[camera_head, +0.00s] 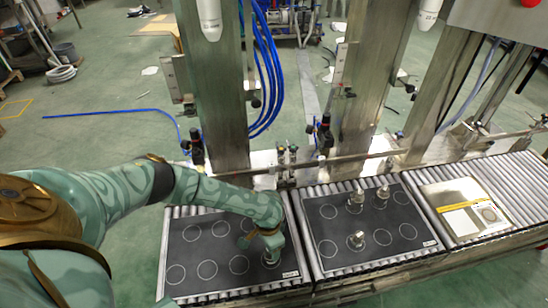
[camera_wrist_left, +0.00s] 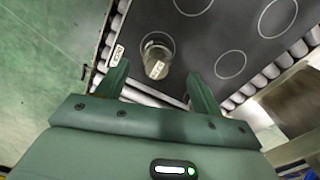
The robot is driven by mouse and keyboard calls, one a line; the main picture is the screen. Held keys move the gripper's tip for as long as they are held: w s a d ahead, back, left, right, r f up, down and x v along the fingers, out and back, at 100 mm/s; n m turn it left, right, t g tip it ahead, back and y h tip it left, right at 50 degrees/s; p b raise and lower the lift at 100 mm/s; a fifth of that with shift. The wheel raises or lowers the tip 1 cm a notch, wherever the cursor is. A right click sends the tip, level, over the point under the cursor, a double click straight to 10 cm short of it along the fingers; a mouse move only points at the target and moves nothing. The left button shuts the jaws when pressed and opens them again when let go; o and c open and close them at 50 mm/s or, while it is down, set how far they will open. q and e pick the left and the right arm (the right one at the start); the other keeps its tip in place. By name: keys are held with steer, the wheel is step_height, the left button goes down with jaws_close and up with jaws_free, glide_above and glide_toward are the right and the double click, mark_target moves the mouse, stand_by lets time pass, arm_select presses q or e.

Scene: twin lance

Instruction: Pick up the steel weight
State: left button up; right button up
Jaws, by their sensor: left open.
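A small steel weight (camera_wrist_left: 157,54) with a pale label stands in a circle near the edge of a dark mat (camera_wrist_left: 222,22) in the left wrist view. My left gripper (camera_wrist_left: 157,80) is open, with one finger on each side of the view and the weight between and just beyond the fingertips. No contact with the weight shows. In the head view my left gripper (camera_head: 262,248) is over the right part of the left mat (camera_head: 205,256), and it largely hides that weight. My right gripper is not in view.
A panel with a yellow stripe (camera_head: 462,207) lies to the right on the roller conveyor (camera_head: 510,180). Metal posts (camera_head: 215,100) rise behind the conveyor.

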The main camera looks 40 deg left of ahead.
arm_select(q)
steer(key=f+b, duration=0.1)
steer(key=f, duration=0.1)
steer(key=f+b, duration=0.3)
steer(key=shift+w+d+f, duration=0.1)
steer(key=shift+d+f, duration=0.15)
steer(key=shift+f, duration=0.35)
steer(key=shift+r, duration=0.2)
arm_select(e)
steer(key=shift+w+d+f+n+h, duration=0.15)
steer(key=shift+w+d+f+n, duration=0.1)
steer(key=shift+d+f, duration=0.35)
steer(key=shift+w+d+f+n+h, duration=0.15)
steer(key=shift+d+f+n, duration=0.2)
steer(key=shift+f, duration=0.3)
arm_select(q)
steer(key=shift+c, duration=0.6)
steer(key=shift+w, duration=0.1)
jaws_close()
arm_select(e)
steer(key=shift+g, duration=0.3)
